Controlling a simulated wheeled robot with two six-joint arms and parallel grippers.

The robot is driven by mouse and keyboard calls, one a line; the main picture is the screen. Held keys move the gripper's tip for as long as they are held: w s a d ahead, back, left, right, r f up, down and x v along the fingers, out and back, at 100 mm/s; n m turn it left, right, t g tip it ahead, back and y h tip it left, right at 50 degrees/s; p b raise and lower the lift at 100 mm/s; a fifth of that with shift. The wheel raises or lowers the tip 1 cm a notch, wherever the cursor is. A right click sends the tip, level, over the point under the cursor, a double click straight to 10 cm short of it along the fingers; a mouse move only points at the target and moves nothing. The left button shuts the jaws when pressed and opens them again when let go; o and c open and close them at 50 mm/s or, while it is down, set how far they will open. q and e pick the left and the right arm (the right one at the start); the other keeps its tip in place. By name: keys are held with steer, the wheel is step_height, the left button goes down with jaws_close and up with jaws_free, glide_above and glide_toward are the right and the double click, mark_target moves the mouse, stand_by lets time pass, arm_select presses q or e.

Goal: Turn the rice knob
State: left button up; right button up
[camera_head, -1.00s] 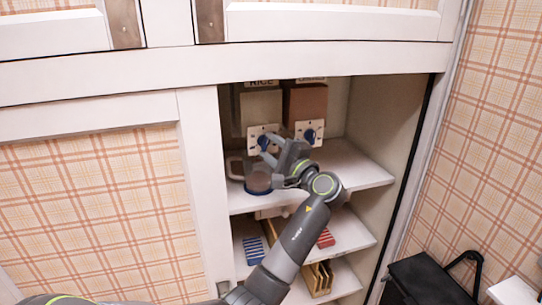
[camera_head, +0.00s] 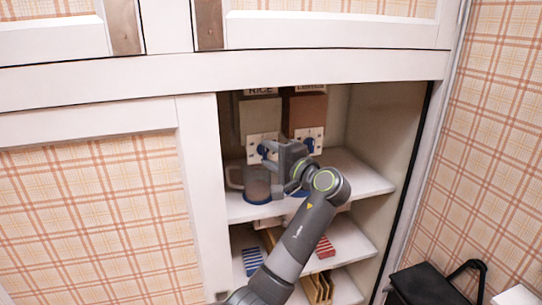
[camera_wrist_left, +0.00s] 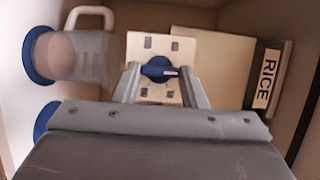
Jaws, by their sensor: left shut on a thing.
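The rice dispenser (camera_head: 258,115) is a pale box on the cabinet's upper shelf, with a RICE label (camera_wrist_left: 266,78) on it. Its blue knob (camera_wrist_left: 158,72) sits on a white plate (camera_wrist_left: 176,46) with dark slots. My left gripper (camera_wrist_left: 158,76) has its fingers on either side of the knob, shut on it. In the head view the left gripper (camera_head: 268,151) is at the dispenser's front, partly covering the plate. The knob's bar lies roughly crosswise in the wrist view. My right gripper is out of view.
A brown dispenser (camera_head: 307,112) with its own blue knob (camera_head: 309,145) stands right of the rice one. A clear jug (camera_head: 257,181) with a blue base stands on the shelf (camera_head: 358,182) below the knob. Lower shelves hold blue and red striped items. The cabinet walls are close.

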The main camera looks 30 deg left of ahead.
arm_select(q)
steer(key=shift+r, duration=0.1)
steer(key=o, duration=1)
steer(key=b+v, duration=0.5)
steer(key=v, duration=1.2)
steer(key=shift+d, duration=0.15)
